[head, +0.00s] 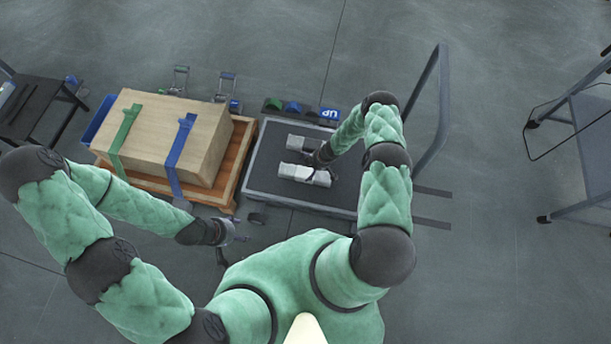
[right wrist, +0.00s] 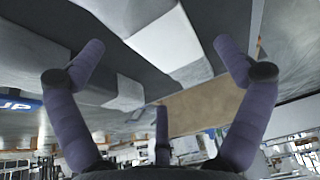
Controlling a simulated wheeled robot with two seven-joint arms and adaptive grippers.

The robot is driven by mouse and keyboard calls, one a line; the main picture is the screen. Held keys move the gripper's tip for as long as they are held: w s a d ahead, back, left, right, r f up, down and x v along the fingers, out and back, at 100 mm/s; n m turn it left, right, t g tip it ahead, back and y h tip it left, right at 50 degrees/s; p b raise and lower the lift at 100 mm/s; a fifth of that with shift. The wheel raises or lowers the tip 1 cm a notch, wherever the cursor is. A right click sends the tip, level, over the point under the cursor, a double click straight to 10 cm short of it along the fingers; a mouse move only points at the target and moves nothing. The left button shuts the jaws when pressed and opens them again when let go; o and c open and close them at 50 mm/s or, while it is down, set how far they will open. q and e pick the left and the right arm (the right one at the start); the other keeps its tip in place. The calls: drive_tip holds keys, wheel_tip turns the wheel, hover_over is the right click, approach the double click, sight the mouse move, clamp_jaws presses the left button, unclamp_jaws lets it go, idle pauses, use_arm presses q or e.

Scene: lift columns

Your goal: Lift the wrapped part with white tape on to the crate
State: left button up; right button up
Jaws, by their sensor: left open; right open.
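Two pale grey wrapped parts lie on the dark bed of a low cart. The nearer part (head: 292,172) seems to carry a white tape band; the farther part (head: 300,143) lies just behind it, its tape unclear. My right gripper (head: 318,160) is open close to their right ends, and its wrist hides some of them. In the right wrist view, pale wrapped surfaces (right wrist: 165,42) show beyond the spread fingers, none gripped. The wooden crate (head: 170,140), with green and blue straps, is left of the cart. My left gripper (head: 232,233) is open and empty, in front of the crate.
The crate stands on a wooden pallet (head: 240,160). The cart (head: 262,192) has a tall handle frame (head: 443,100) at its right. Small green and blue items and a blue sign (head: 329,114) stand behind the cart. A dark table is far left; a rack is far right.

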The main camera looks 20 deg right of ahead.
sight(306, 169)
drive_tip(key=b+x, duration=0.3)
drive_tip(key=x, duration=0.2)
drive_tip(key=c, duration=1.5)
drive_tip(key=shift+r, duration=0.1)
drive_tip(key=shift+w+r, duration=0.1)
drive_tip(key=shift+r, duration=0.15)
wheel_tip(306, 169, up, 2)
drive_tip(key=shift+r+p, duration=0.2)
drive_tip(key=shift+p, duration=0.7)
drive_tip(key=s+d+r+p, duration=0.2)
drive_tip(key=d+r+p, duration=0.1)
drive_tip(key=d+r, duration=0.7)
drive_tip(key=d, duration=0.4)
drive_tip(key=shift+s, duration=0.3)
